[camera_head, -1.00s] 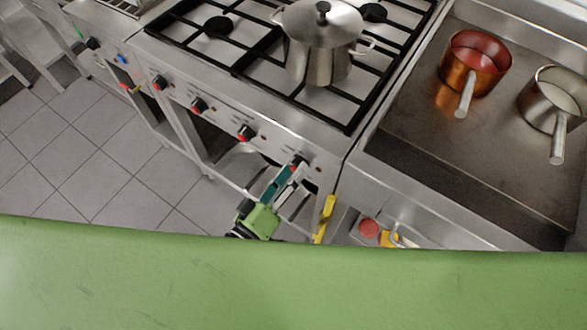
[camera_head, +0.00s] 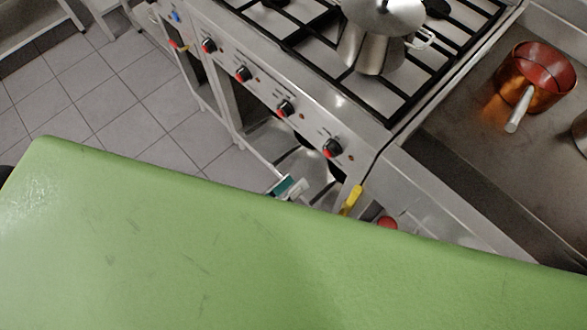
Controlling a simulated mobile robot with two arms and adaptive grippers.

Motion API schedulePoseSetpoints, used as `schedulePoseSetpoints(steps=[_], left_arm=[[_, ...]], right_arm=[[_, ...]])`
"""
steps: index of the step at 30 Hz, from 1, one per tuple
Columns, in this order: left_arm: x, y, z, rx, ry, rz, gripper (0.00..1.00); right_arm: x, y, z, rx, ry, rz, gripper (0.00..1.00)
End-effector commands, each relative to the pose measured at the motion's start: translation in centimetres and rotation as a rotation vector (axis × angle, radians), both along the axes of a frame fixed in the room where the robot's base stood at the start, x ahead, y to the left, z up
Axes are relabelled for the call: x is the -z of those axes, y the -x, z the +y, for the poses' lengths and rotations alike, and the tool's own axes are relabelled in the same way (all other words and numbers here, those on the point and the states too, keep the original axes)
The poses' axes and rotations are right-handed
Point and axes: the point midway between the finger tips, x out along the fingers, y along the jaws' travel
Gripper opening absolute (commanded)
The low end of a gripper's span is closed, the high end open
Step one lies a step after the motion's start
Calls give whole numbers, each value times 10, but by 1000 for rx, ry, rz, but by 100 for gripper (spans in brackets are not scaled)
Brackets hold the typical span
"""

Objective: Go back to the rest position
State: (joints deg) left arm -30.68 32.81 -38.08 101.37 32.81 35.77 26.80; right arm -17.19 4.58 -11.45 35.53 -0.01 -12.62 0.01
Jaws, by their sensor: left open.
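Only the teal and pale fingertips of my left gripper (camera_head: 286,187) show, just above the edge of my own green body, which hides the rest of it. They are below and left of the rightmost stove knob (camera_head: 332,148), apart from it, in front of the oven front. No held object shows between them. My right gripper is not in view.
The stove (camera_head: 300,45) carries a lidded steel pot (camera_head: 376,50). A copper pan (camera_head: 536,80) stands on the steel counter (camera_head: 470,145) at right. A yellow part (camera_head: 351,200) and a red round part (camera_head: 387,222) sit below. Tiled floor (camera_head: 130,100) is open at left.

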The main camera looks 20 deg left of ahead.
Motion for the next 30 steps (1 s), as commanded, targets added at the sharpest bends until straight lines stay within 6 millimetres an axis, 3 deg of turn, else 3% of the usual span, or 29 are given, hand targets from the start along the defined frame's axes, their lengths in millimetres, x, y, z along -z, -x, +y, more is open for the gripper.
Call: schedulePoseSetpoints(steps=[9, 11, 13, 17, 18, 22, 26, 30], left_arm=[[4, -1, 0, -1, -10, 3, 45], [14, -3, 2, -2, -41, 9, 45], [39, -7, 8, -4, -115, 29, 45], [119, -12, 31, -3, -342, 111, 45], [148, -10, 42, 0, -423, 149, 45], [239, 8, 80, 24, -669, 300, 45], [320, 51, 117, 82, -875, 492, 45], [387, 123, 143, 189, -1039, 718, 45]], right_arm=[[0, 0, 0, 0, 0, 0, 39], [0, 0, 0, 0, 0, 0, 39], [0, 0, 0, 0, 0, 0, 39], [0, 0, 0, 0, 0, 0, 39], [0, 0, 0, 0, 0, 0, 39], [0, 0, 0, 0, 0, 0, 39], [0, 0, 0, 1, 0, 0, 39], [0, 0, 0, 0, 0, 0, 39]])
